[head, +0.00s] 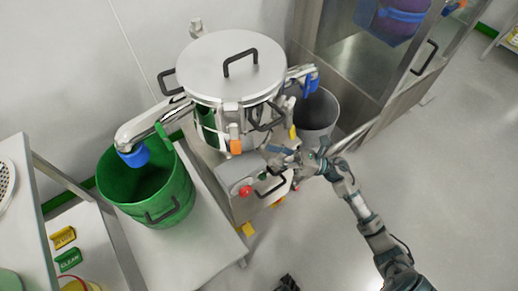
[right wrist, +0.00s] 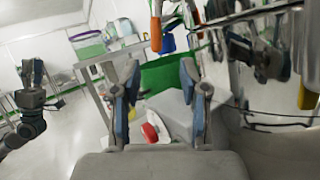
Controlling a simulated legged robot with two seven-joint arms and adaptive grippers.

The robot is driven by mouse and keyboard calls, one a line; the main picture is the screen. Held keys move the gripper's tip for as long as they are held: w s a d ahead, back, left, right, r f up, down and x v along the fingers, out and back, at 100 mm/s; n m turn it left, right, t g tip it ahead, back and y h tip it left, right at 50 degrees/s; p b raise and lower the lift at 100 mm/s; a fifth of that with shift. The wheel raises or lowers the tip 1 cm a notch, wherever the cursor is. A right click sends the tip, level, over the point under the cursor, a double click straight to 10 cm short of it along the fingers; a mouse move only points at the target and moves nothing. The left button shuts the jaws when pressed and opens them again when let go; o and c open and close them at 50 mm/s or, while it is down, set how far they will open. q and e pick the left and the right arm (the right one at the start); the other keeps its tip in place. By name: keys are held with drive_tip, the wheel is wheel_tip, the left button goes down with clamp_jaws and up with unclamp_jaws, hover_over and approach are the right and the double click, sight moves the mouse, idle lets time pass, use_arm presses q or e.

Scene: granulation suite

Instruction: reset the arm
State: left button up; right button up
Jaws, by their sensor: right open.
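My right arm comes in from the lower right in the head view.
A green bin (head: 118,181) stands left of the machine on a steel table (head: 215,240). A grey bin (head: 318,110) stands on its right. The floor (head: 440,170) at right is clear.

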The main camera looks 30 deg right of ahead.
drive_tip(key=shift+s+d+f, duration=0.15)
drive_tip(key=shift+s+d, duration=0.05)
drive_tip(key=shift+s, duration=0.05)
idle(0.3)
